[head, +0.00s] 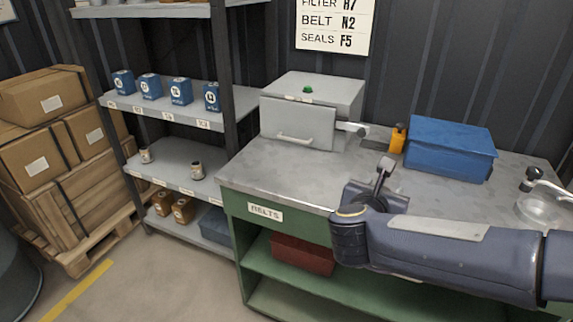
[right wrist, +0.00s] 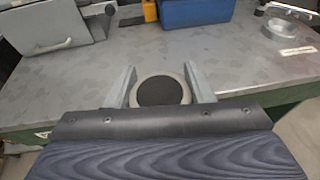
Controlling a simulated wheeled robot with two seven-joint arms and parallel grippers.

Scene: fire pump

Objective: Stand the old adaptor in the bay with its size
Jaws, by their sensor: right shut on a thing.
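My right gripper (head: 382,180) is over the front part of the workbench top, its arm reaching in from the right. In the right wrist view the two fingers (right wrist: 160,88) stand on either side of a round grey piece with a dark round face, which looks like the old adaptor (right wrist: 160,91). The gripper is shut on it. In the head view the piece is hard to make out at the fingers. No bay marked with a matching size can be told in these views. My left gripper is not in view.
A shelf unit (head: 190,112) with labelled blue boxes stands left. Cartons (head: 50,150) are farther left. The bench's middle is clear.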

